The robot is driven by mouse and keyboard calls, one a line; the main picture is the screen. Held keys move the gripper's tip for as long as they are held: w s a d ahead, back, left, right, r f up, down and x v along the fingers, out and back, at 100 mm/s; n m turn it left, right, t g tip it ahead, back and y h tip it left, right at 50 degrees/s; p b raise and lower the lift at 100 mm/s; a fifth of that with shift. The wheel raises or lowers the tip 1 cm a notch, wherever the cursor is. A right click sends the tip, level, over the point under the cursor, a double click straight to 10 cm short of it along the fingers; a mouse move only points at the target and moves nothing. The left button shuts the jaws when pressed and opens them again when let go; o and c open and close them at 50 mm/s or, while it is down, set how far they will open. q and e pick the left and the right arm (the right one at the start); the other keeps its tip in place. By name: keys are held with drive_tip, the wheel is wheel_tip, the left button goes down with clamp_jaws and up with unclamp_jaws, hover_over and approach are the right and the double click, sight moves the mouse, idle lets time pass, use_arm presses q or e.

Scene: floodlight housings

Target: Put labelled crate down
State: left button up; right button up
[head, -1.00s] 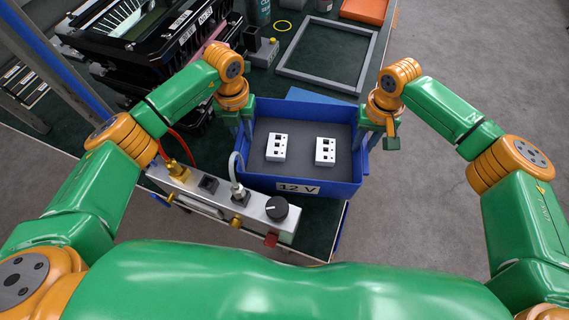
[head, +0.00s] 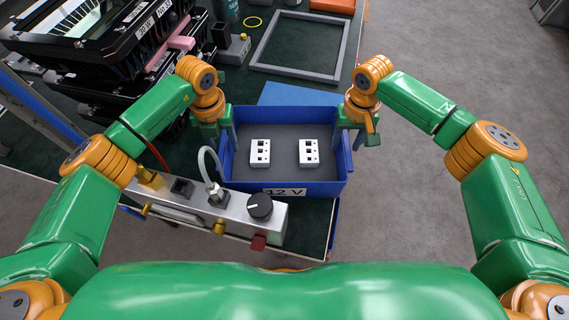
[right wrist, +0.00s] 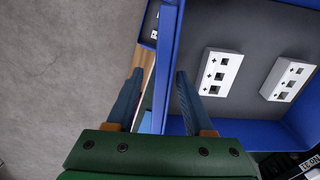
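The labelled crate (head: 305,188) is an open blue box with a grey floor and a "12 V" label on its near wall. Two white socket blocks (head: 260,153) (head: 309,153) lie in it. It sits level over the right part of the green table; I cannot tell for sure that its base touches. My left gripper (head: 213,140) is at its left wall, fingers apart. My right gripper (head: 356,140) is at its right wall. In the right wrist view its fingers (right wrist: 160,85) stand open astride the crate's wall (right wrist: 170,50), the outer finger clear of it.
A metal control box (head: 225,207) with a knob and cable stands left of and before the crate. A blue mat (head: 298,94) lies behind it, then a grey frame (head: 300,45). Black floodlight housings (head: 110,45) fill the back left. The table's right edge runs close to the crate.

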drive_tip(key=shift+a, duration=0.1)
use_arm(q)
drive_tip(key=shift+w+r, duration=0.1)
drive_tip(key=shift+r, duration=0.3)
use_arm(e)
drive_tip(key=shift+r, duration=0.1)
drive_tip(key=shift+w+r, duration=0.1)
drive_tip(key=shift+r, duration=0.2)
use_arm(q)
wheel_tip(320, 180, up, 11)
drive_tip(key=shift+r, duration=0.15)
use_arm(e)
wheel_tip(320, 180, up, 11)
drive_tip(key=shift+r, duration=0.15)
